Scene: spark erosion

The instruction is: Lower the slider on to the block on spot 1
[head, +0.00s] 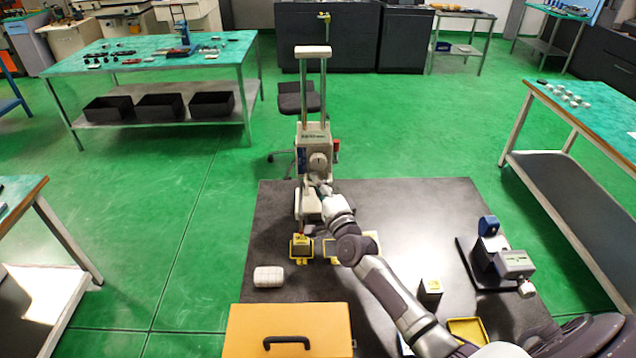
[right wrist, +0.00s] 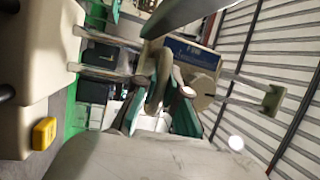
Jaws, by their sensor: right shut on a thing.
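The slider (head: 314,150) is a beige box with a round dial, on two upright metal rods. A thin part hangs from its left side down toward a small block (head: 301,243). I cannot tell whether its tip touches the block. The block sits inside a yellow-marked spot (head: 292,258) whose number I cannot read. My right gripper (head: 323,189) is at the slider's lower front, shut on a part of it that the fingers mostly hide. In the right wrist view the fingers (right wrist: 168,105) close beside the slider's round dial (right wrist: 201,88). My left gripper is not in view.
A second yellow-marked spot (head: 369,240) lies partly under my right arm. The dark table also holds a white ribbed cylinder (head: 268,277), an orange case (head: 288,332), another block (head: 430,288), a yellow tray (head: 467,330) and a grey-blue device (head: 512,263) at right.

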